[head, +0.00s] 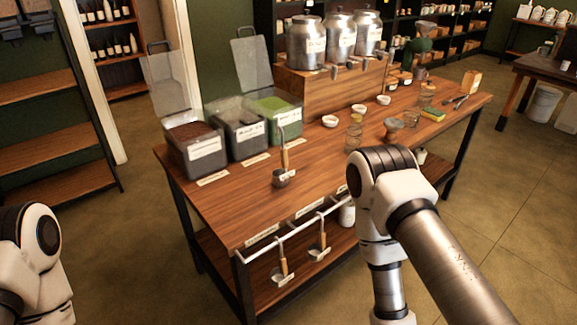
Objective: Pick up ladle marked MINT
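A ladle with a wooden handle (285,158) and a dark metal cup stands upright on the wooden table, in front of the clear bins. Two more ladles hang from the white rail along the table's front edge, a left one (283,268) and a right one (321,242). Small labels show on them, but I cannot read which says MINT. My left arm shows at the lower left and my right arm crosses the right front of the table. Neither gripper is in view.
Clear bins with brown (195,147), dark (239,133) and green contents (273,119) stand at the table's left; two lids are raised. Metal canisters (341,38) stand on a wooden riser (318,99). Small bowls and jars occupy the right half. The table's front left is clear.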

